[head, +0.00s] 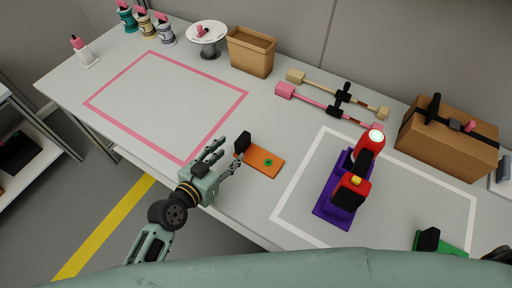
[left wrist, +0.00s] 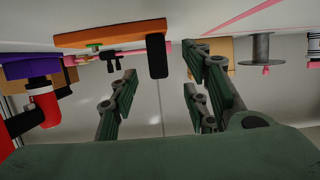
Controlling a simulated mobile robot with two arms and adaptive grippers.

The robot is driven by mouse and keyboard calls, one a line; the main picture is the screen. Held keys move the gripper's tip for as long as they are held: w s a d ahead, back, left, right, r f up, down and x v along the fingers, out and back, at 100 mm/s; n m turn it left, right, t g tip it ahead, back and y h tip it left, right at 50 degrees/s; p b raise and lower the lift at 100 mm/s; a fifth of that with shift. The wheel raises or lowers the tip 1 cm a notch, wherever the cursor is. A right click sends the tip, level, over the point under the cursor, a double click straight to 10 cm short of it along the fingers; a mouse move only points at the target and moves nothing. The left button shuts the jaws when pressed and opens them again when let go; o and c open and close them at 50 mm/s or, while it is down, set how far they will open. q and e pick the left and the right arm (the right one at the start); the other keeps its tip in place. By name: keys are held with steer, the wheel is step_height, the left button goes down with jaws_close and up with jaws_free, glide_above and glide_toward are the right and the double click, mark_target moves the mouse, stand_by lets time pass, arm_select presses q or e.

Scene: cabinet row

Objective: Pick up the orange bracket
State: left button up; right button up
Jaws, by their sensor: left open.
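The orange bracket (head: 264,163) lies flat near the table's front edge, between the pink and white outlines. It has a black upright block (head: 242,142) at its left end and a small green knob on its plate. My left gripper (head: 229,151) is open and empty just left of the bracket, with its fingers pointing toward the black block. In the left wrist view the bracket (left wrist: 110,36) shows at the top, with its black block (left wrist: 157,56) across the gap between the open fingers (left wrist: 160,82), apart from them. My right gripper is not visible.
A purple and red device (head: 345,188) stands inside the white outline, right of the bracket. A green bracket (head: 452,248) is at the lower right. Pink and tan bars (head: 305,97), a cardboard bin (head: 251,52) and a strapped box (head: 447,145) are behind. The pink outline's inside (head: 160,105) is clear.

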mark_target(237, 147)
arm_select(q)
steer(key=shift+w+d+f+p, duration=0.1)
steer(key=shift+w+d+p, duration=0.4)
steer(key=shift+w+d, duration=0.6)
steer(key=shift+x, duration=1.1)
steer(key=shift+w+f, duration=0.2)
steer(key=shift+w, duration=0.05)
jaws_close()
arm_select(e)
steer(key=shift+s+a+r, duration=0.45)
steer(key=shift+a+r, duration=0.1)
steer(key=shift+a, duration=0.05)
arm_select(q)
steer(key=shift+r, duration=0.1)
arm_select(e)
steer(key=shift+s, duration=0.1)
